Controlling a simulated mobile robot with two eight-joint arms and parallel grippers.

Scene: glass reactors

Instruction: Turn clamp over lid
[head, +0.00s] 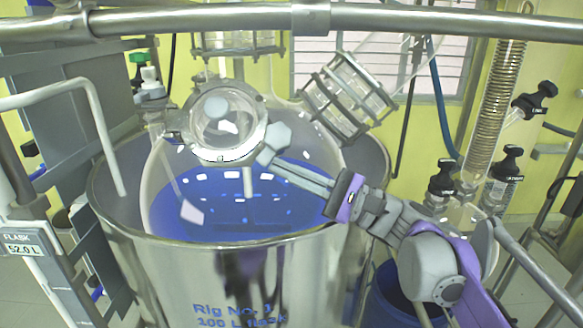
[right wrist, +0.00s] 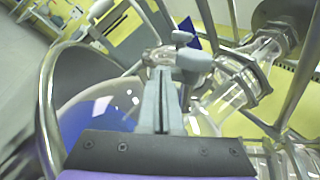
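The round glass lid (head: 224,122), in a pale metal ring, sits on the neck of the glass flask with blue liquid (head: 240,205). The clamp's grey faceted knob (head: 278,135) is at the right edge of this ring. My right gripper (head: 272,161) reaches in from the lower right, its fingertips at the grey clamp piece. In the right wrist view the gripper (right wrist: 172,80) has its fingers close together, with the grey clamp piece (right wrist: 195,60) at their tips. The exact grip is partly hidden. My left gripper is not in view.
A steel vessel (head: 205,270) surrounds the flask. A horizontal steel rail (head: 420,20) crosses above. A glass fitting with metal flanges (head: 348,95) stands behind right of the lid. Black-capped valves (head: 505,165) and a coiled condenser (head: 495,100) are at the right.

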